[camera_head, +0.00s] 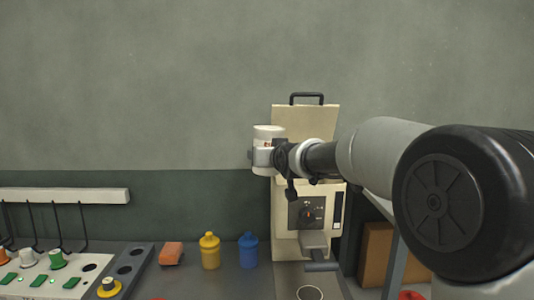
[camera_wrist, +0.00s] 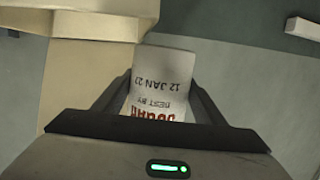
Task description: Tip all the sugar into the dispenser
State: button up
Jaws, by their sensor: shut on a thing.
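My gripper (camera_head: 262,157) is shut on a white sugar container (camera_head: 268,132), held up in front of the upper part of the dispenser. In the wrist view the sugar container (camera_wrist: 160,85) sits between the dark fingers (camera_wrist: 158,105), its printed label upside down in the picture, with "BEST BY" and a date legible. In the head view the container looks about upright. The dispenser (camera_head: 290,218) is a tall cream machine with a raised lid (camera_head: 305,119) and black handle, a dial on its front and a spout below. Its top opening is hidden behind my gripper and arm.
A yellow bottle (camera_head: 210,252), a blue bottle (camera_head: 249,250) and an orange block (camera_head: 171,253) stand on the grey counter (camera_head: 232,285) left of the dispenser. A control panel (camera_head: 60,275) with knobs is at far left. The wall above is clear.

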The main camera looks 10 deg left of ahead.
jog(key=shift+w+d+r+m+g+p, duration=0.25)
jog(key=shift+m+p, duration=0.2)
jog(key=shift+p, duration=0.35)
jog(key=shift+d+r+m+g+p, duration=0.15)
jog(key=shift+r+m+p, duration=0.25)
jog(key=shift+p, duration=0.35)
jog(key=m+p, duration=0.1)
jog(key=m+y+p, duration=0.1)
jog(key=p, duration=0.1)
jog(key=shift+w+d+r+g, duration=0.1)
jog(key=shift+w+d+g, duration=0.2)
jog(key=shift+w, duration=0.05)
jog(key=shift+s+m+g+y, duration=0.15)
jog(key=shift+m+g+y, duration=0.15)
jog(key=shift+m, duration=0.55)
jog(key=shift+s+a+m, duration=0.1)
jog(key=shift+a+m, duration=0.15)
jog(key=shift+m, duration=0.05)
jog(key=shift+m+b, duration=0.3)
